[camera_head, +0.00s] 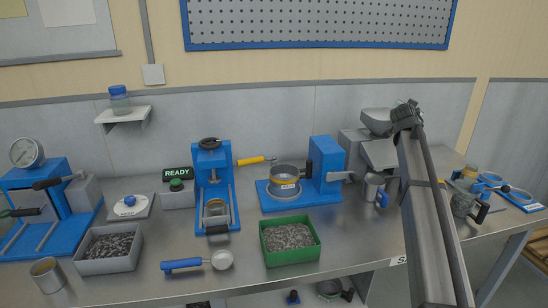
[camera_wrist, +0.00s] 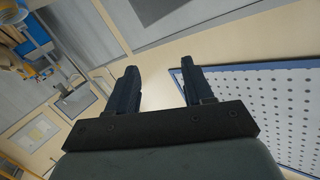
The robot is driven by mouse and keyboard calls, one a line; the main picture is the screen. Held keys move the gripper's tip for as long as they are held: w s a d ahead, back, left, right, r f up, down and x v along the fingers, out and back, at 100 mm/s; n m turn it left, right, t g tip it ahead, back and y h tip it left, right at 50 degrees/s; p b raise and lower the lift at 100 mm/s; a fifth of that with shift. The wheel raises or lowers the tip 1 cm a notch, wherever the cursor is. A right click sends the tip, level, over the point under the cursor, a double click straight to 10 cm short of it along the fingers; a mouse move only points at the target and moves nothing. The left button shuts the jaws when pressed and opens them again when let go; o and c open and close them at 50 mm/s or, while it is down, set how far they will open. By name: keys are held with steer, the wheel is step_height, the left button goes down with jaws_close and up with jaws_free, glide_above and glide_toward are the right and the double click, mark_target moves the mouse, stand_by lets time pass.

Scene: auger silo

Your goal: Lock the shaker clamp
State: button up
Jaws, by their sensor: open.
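What looks like the shaker is a blue device (camera_head: 327,168) at the middle-right of the bench in the head view. A round metal sieve pan (camera_head: 287,183) with a yellow band and a label sits on its blue base. A black upright part (camera_head: 309,169) stands between pan and blue block, and a grey lever (camera_head: 341,176) sticks out to the right from the block. I cannot tell which part is the clamp or whether it is locked. My gripper (camera_wrist: 159,70) is open and empty in the wrist view, facing the wall and pegboard, away from the shaker.
A green tray (camera_head: 290,262) of grey granules stands in front of the shaker. A blue press (camera_head: 212,170) and a yellow-handled tool (camera_head: 252,160) are to its left, a metal cup (camera_head: 374,189) to its right. A long grey sloping form (camera_head: 428,205) hides part of the right bench.

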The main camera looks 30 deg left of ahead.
steer(key=s+a+r+y, duration=0.15)
steer(key=s+a, duration=0.25)
steer(key=a, duration=0.7)
steer(key=s+a+r+y, duration=0.15)
steer(key=s+a, duration=0.25)
steer(key=a, duration=0.6)
steer(key=m+g+h, duration=0.4)
steer(key=g, duration=1.2)
glide_above(257, 160)
steer(key=s+a, duration=0.1)
steer(key=a, duration=0.1)
step_height(257, 160, down, 9)
step_height(257, 160, down, 13)
steer(key=shift+s+a+f, duration=0.1)
steer(key=shift+f, duration=0.1)
steer(key=shift+c, duration=0.2)
jaws_close()
